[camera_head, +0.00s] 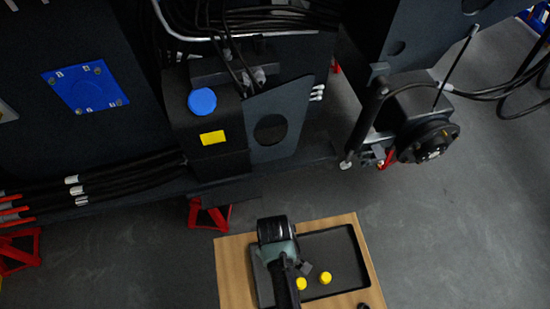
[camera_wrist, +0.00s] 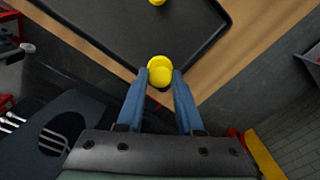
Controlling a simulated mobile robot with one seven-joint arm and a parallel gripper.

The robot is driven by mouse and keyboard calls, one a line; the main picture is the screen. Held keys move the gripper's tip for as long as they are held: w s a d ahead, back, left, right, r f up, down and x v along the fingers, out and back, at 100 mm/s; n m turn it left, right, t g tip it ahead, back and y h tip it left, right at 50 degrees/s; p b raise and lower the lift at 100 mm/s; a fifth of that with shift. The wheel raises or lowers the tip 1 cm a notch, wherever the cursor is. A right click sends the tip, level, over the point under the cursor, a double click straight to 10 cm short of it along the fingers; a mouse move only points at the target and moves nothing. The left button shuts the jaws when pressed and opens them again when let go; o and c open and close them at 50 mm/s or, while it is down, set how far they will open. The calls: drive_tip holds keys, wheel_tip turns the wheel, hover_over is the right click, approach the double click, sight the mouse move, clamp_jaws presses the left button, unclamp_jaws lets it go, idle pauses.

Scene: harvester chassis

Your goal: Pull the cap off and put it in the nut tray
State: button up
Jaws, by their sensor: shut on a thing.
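My gripper (camera_wrist: 160,86) is shut on a yellow cap (camera_wrist: 160,70), held between its two blue fingertips. The nut tray (camera_wrist: 135,30) is a shallow black tray lying beyond and under the held cap in the wrist view. A second yellow cap (camera_wrist: 157,2) shows at the top edge of that view, over the tray floor. In the head view my gripper (camera_head: 304,269) is over the tray (camera_head: 340,245), and two yellow caps show there, at the left (camera_head: 301,284) and right (camera_head: 326,278). I cannot tell whether the held cap touches the tray.
The tray sits on a wooden board (camera_head: 232,270). The dark chassis stands behind it, with a black tank (camera_head: 215,160) bearing a blue cap (camera_head: 202,101) and a yellow label. A hub (camera_head: 425,140) juts out at right. Red stands (camera_head: 208,213) and open grey floor lie below.

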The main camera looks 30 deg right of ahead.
drive_tip(key=shift+r, duration=0.15)
wheel_tip(320, 180, down, 9)
drive_tip(key=b, duration=0.7)
drive_tip(key=o, duration=1.1)
drive_tip(key=shift+c, duration=0.2)
wheel_tip(320, 180, up, 13)
drive_tip(key=shift+f, duration=0.1)
idle(0.4)
